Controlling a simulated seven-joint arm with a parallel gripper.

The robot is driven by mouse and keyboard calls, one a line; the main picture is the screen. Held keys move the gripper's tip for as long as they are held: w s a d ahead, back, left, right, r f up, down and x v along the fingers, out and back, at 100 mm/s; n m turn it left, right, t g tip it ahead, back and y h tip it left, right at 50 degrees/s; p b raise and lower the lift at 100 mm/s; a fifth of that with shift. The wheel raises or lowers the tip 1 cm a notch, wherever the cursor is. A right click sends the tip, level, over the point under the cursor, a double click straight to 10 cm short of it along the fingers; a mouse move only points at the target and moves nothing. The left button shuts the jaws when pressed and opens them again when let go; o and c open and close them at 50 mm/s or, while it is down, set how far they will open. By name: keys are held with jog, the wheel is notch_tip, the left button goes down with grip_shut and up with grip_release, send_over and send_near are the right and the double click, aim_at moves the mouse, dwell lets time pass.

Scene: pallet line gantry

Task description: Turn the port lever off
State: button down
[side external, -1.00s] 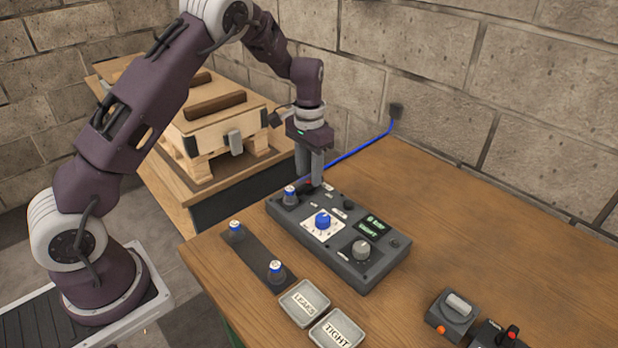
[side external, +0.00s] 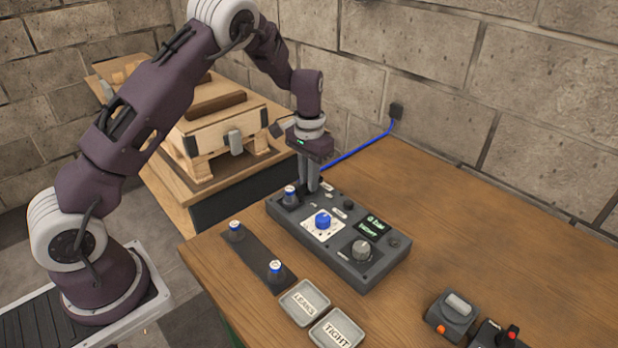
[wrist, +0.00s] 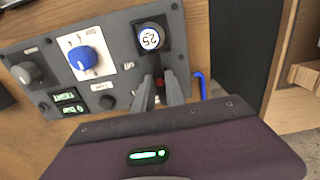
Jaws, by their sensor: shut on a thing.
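The dark grey test panel (side external: 325,262) lies on the wooden bench. A small capped part marked 25 (wrist: 149,38) sits upright in the port (wrist: 165,28) at the panel's end; the part also shows in the side view (side external: 291,194). The port lever (wrist: 158,82), dark with a red section, is beside the port. My gripper (wrist: 158,88) points down at the panel and is shut on the lever, one finger on each side. In the side view my gripper (side external: 313,190) hides the lever. The lever's exact setting cannot be told.
A blue knob (side external: 323,221), a grey knob (side external: 361,250) and a small display (side external: 372,226) are on the panel. Two capped parts stand on a dark strip (side external: 255,255) in front. Labelled trays (side external: 304,302) lie nearby. A blue cable (side external: 365,150) runs behind.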

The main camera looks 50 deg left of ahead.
jog(key=n, duration=0.8)
jog(key=shift+n, duration=0.4)
jog(key=n, duration=0.4)
jog(key=shift+n, duration=2.5)
jog(key=c, duration=1.4)
grip_release()
